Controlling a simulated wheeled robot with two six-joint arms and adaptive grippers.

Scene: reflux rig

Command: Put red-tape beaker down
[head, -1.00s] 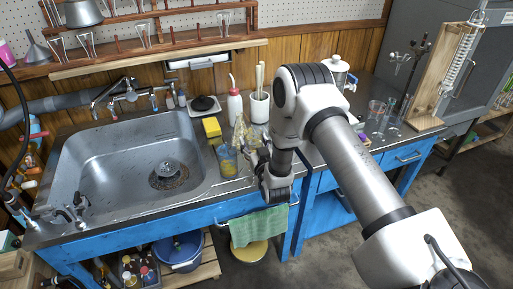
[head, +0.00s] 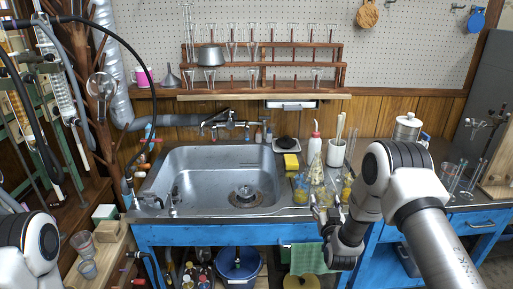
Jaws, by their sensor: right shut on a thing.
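My right gripper (head: 325,207) is at the counter's front edge, right of the sink, its arm coming in from the right. It is shut on a small glass vessel (head: 323,192), seemingly a beaker, partly hidden by the fingers. No red tape can be made out at this size. A beaker with yellowish contents (head: 300,190) stands just left of the gripper. More glassware with yellow contents (head: 346,188) shows just right of it. Whether the held glass touches the counter cannot be told. My left gripper is not in view; only part of that arm shows at lower left.
The steel sink (head: 205,165) lies to the left. More glassware (head: 450,178) stands at right. A green towel (head: 308,256) hangs below the front edge.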

